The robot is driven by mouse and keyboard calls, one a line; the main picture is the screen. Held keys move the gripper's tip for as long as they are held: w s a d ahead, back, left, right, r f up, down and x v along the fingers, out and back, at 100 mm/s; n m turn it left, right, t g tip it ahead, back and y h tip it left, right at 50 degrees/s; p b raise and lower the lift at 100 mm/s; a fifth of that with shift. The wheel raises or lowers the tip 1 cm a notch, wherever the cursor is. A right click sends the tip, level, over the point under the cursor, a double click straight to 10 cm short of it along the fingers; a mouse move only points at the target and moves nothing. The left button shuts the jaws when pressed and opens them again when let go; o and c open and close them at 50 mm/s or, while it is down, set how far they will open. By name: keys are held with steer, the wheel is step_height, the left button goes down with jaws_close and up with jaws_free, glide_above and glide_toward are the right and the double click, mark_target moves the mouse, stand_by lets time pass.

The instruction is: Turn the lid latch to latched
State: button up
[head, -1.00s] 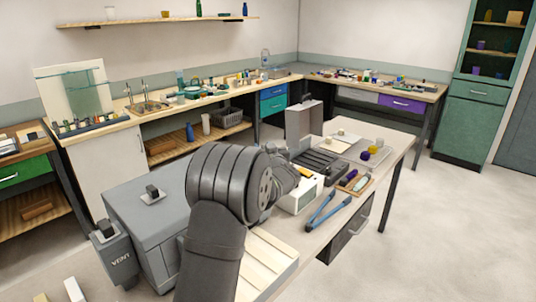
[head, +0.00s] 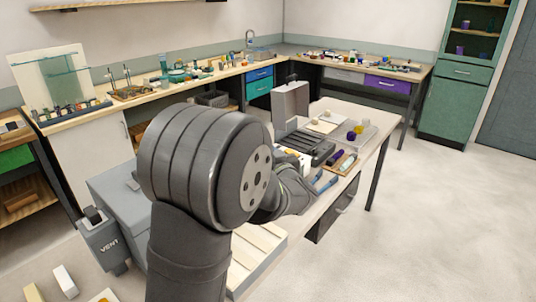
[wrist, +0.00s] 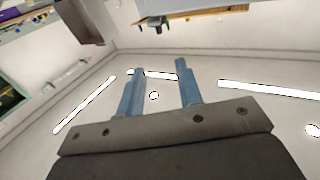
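A grey lidded chest (head: 112,188) stands left of my arm in the head view, partly covered by it. A small grey fitting (head: 132,184) shows on its lid beside my arm; I cannot tell whether it is the lid latch or how it is turned. A grey box marked VENT (head: 108,246) with a dark block on top (head: 94,216) is on the chest's near side. In the wrist view my gripper (wrist: 157,72) has its two blue fingers apart with nothing between them. It points away from the chest; its fingers are hidden in the head view.
A wooden-slatted surface (head: 252,262) lies beside my arm. Right of it, the table (head: 352,176) carries a dark ribbed tray (head: 308,147), blue-handled tongs (head: 324,182) and small items. Open floor (head: 420,230) lies to the right.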

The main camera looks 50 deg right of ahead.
steer(key=shift+s, duration=0.1)
steer(key=shift+d, duration=0.1)
steer(key=c, duration=0.7)
steer(key=shift+s+d+m, duration=0.1)
steer(key=shift+d+m, duration=0.2)
steer(key=shift+m, duration=0.3)
jaws_close()
steer(key=s+d+f+m+t+y, duration=0.3)
steer(key=d+m, duration=0.5)
steer(key=m, duration=0.6)
steer(key=w+a+g+y, duration=0.1)
steer(key=w, duration=0.9)
steer(key=shift+w, duration=0.25)
